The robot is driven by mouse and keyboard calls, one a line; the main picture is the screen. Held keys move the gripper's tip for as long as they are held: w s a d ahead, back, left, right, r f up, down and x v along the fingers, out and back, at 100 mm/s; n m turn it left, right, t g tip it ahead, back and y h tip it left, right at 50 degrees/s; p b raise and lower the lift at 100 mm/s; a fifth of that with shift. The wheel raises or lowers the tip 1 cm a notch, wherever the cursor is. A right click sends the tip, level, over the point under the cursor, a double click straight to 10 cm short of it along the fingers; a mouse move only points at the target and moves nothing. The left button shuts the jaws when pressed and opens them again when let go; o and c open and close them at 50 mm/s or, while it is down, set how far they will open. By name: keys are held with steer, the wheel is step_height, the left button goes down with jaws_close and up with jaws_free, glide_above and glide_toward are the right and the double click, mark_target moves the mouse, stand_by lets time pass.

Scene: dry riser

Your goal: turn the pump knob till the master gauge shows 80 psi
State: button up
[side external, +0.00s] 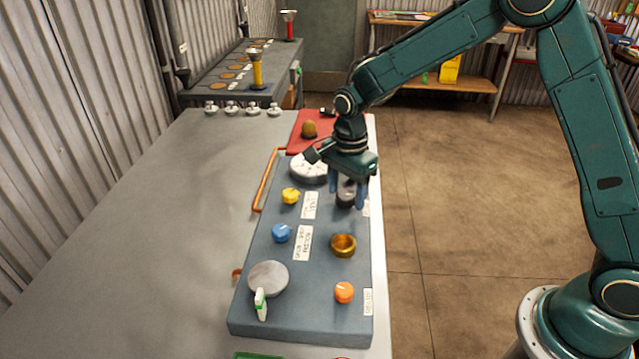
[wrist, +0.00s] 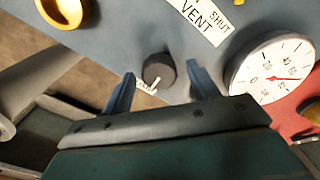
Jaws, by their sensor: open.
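A dark round knob (wrist: 159,69) stands on the blue-grey panel (wrist: 110,45), with a small white label partly hidden beside it; I cannot read that label. My gripper (wrist: 162,70) is open, with one blue finger on each side of the dark knob and gaps showing. In the side view my gripper (side external: 347,197) points down over the right edge of the panel, around the knob. The white round gauge (wrist: 272,68) is right of the knob in the wrist view, its red needle pointing right; its numbers are too small to read surely. It also shows in the side view (side external: 305,168), partly behind my gripper.
The panel also bears a yellow knob (side external: 291,195), a blue knob (side external: 281,233), a brass cup (side external: 343,246), an orange knob (side external: 344,292) and a grey disc (side external: 268,278) with a green-and-white lever (side external: 261,304). The grey bench (side external: 150,230) is clear left of the panel.

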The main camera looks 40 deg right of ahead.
mark_target(346, 194)
steer(key=shift+r, duration=0.1)
step_height(346, 194, up, 14)
stand_by(0.7)
steer(key=s+d+r+n+t, duration=0.1)
steer(key=s+d+r+n, duration=0.1)
steer(key=s+r+n, duration=0.35)
steer(key=s+d+r+n+t, duration=0.2)
steer(key=s+n, duration=0.1)
steer(key=s, duration=0.5)
steer(key=s+d+f+n+t, duration=0.1)
steer(key=s+n, duration=0.3)
steer(key=s, duration=0.3)
steer(key=s+d+f+n+t, duration=0.1)
steer(key=s+n, duration=0.3)
steer(key=s, duration=0.3)
steer(key=shift+s+t, duration=0.3)
steer(key=shift+d+n, duration=0.1)
steer(key=shift+n, duration=0.15)
